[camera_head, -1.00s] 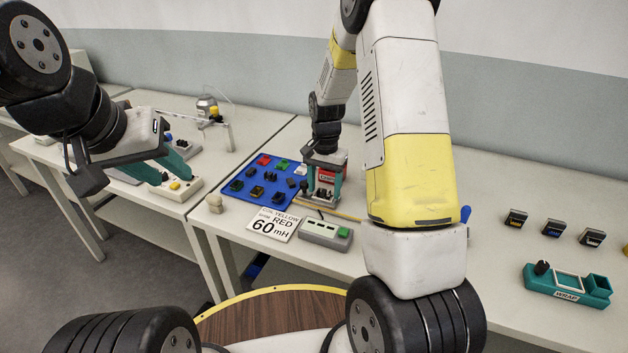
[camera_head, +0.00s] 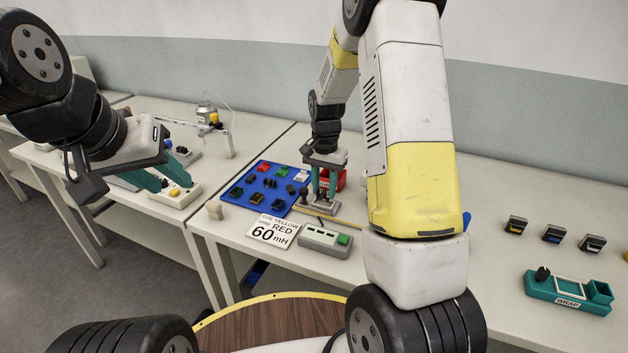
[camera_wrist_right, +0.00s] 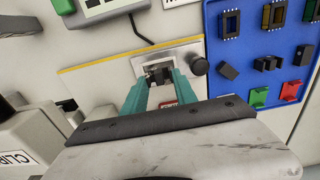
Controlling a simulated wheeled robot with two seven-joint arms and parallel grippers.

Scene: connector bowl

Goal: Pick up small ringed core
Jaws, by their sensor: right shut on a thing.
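My right gripper (camera_head: 323,200) points down at a small grey metal fixture (camera_head: 312,208) beside the blue board. In the right wrist view its teal fingers (camera_wrist_right: 160,80) are shut on a small dark core (camera_wrist_right: 159,73) at the fixture's pale plate (camera_wrist_right: 140,66). The fingers hide part of the core, and I cannot tell whether it is lifted off the plate. My left gripper (camera_head: 157,180) is open and empty over the table at the left.
The blue board (camera_head: 250,200) holds several dark, red and green parts. A red box (camera_head: 339,180) is behind the gripper. A teal holder (camera_head: 567,292) is at right.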

